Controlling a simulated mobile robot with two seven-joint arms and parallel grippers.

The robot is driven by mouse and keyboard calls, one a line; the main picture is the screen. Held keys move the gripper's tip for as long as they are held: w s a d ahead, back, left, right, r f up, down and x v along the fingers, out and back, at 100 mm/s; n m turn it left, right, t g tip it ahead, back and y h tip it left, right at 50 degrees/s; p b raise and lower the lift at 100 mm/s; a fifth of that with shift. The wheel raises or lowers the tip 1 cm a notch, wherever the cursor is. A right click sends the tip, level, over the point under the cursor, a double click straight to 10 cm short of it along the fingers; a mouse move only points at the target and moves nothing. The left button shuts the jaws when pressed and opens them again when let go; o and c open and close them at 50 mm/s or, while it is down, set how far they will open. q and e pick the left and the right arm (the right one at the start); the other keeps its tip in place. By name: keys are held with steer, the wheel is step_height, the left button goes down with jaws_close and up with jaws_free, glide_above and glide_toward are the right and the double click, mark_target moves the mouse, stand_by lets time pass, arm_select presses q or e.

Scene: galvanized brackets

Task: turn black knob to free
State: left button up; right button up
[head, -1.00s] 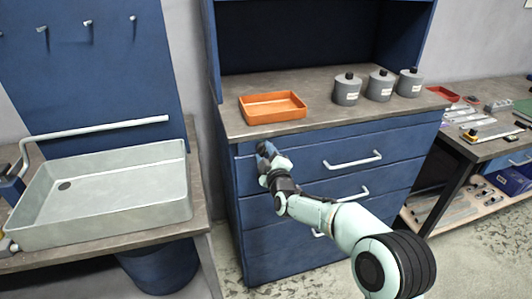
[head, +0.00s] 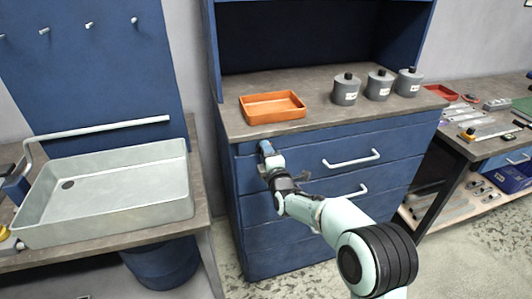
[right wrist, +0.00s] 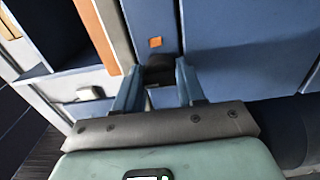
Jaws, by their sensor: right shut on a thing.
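My right gripper (head: 264,148) is at the upper left corner of the blue cabinet's drawer front. In the right wrist view, its two blue fingers (right wrist: 160,82) are shut on the black knob (right wrist: 159,68), one finger on each side. In the head view the knob is hidden by the gripper. My left gripper is in neither view.
The blue cabinet (head: 310,230) has several drawers with pale bar handles (head: 351,160). An orange tray (head: 272,107) and grey canisters (head: 345,92) with black lids stand on its top. A sink (head: 110,195) is at left, and a cluttered bench (head: 485,130) at right.

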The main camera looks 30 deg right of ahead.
stand_by(0.4)
steer(key=o, duration=1)
steer(key=shift+o, duration=0.2)
steer(key=v, duration=1.3)
steer(key=shift+s+a, duration=0.15)
steer(key=shift+s, duration=0.05)
